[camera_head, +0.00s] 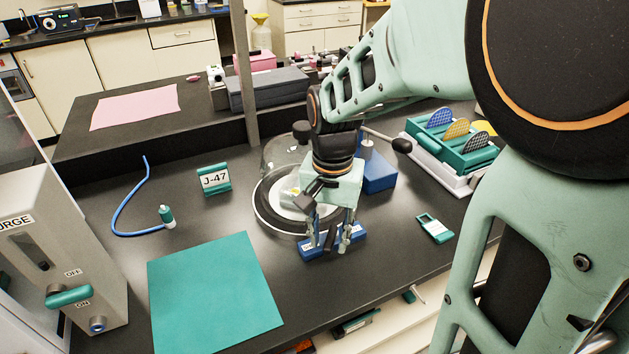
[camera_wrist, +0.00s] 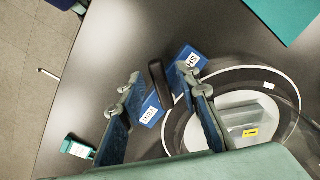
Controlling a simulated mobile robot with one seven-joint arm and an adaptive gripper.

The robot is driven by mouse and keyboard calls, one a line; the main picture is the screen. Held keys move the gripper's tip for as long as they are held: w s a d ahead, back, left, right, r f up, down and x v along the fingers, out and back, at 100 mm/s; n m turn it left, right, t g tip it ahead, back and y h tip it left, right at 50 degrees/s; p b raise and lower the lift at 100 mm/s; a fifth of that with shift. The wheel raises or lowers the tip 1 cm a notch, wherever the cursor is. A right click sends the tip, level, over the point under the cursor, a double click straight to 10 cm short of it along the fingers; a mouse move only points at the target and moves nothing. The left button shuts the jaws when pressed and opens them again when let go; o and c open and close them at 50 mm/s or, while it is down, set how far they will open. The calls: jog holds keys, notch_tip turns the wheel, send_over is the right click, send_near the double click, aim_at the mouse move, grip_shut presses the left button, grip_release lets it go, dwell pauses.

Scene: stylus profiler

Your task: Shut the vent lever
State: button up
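The vent lever is a black bar (camera_wrist: 158,82) standing across a blue block (camera_wrist: 150,110) in the wrist view. The block carries a VENT label on one side and a SHUT label on the other. In the head view the blue block (camera_head: 306,250) sits at the front of the round glass-covered stage, partly hidden by my fingers. My gripper (camera_head: 329,247) is open and low over the block. In the wrist view its fingers (camera_wrist: 162,75) stand on either side of the lever. I cannot tell whether either finger touches it.
A round stage (camera_head: 262,217) is right behind the block. A black-knobbed rod (camera_head: 400,145) sticks out to the right. The bench's front edge is close.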

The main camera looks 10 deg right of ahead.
aim_at(329, 241)
notch_tip(329, 241, up, 8)
jog(key=shift+f, duration=0.2)
dwell(0.3)
